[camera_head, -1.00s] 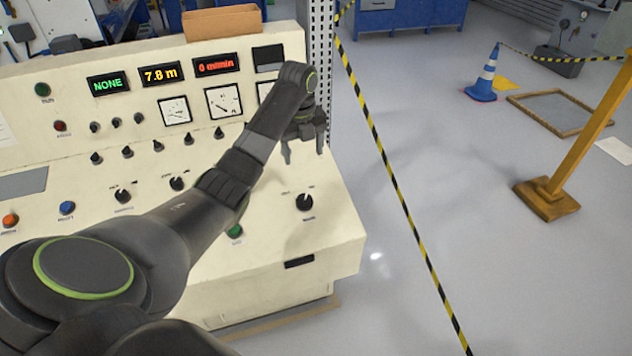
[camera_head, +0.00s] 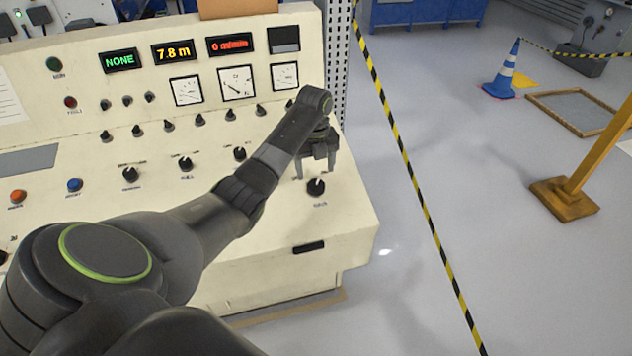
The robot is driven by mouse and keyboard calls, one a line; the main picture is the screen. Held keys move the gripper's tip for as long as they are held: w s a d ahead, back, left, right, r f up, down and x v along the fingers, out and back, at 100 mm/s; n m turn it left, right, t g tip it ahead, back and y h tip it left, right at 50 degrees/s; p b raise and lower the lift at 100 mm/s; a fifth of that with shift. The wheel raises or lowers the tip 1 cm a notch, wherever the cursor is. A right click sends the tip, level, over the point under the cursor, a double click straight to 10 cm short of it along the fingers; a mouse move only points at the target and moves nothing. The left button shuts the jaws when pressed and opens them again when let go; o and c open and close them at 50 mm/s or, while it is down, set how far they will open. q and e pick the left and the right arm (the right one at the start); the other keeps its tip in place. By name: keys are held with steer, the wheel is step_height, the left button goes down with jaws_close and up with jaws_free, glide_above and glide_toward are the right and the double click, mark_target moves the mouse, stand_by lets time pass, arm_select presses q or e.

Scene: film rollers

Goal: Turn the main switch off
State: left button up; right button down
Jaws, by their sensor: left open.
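A black rotary knob (camera_head: 316,187) with a pale pointer mark sits at the right end of the cream control panel's (camera_head: 345,215) sloping desk. Its label is too small to read clearly, but it appears to be the main switch. My left gripper (camera_head: 315,172) points down just above and behind this knob in the picture. Its two fingers are spread apart with nothing between them. I cannot tell whether a finger touches the knob. My right gripper is not in view.
Other knobs (camera_head: 131,174), an orange button (camera_head: 18,196), a blue button (camera_head: 75,185), gauges and displays (camera_head: 173,51) cover the panel. My left arm hides part of the desk. Yellow-black tape (camera_head: 400,140) runs across the floor to the right, with a cone (camera_head: 503,72) beyond.

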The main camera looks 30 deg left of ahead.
mark_target(316, 184)
arm_select(q)
step_height(316, 184, down, 6)
steer(key=shift+r, duration=0.1)
steer(key=c, duration=1)
steer(key=shift+r+n+p, duration=0.25)
steer(key=shift+n+p, duration=1.05)
steer(key=shift+p, duration=0.2)
steer(key=n+t+p, duration=0.1)
steer(key=n+p, duration=0.1)
steer(key=n, duration=0.1)
steer(key=shift+s+n+p, duration=0.1)
steer(key=shift+n+p, duration=0.2)
steer(key=shift+p, duration=0.1)
steer(key=n+t+p, duration=0.1)
steer(key=n+p, duration=0.1)
steer(key=n, duration=0.2)
steer(key=shift+f+p, duration=0.1)
steer(key=shift+p, duration=0.3)
steer(key=shift+f+n+t+p, duration=0.1)
steer(key=shift+n+t+p, duration=0.55)
steer(key=shift+n, duration=1.25)
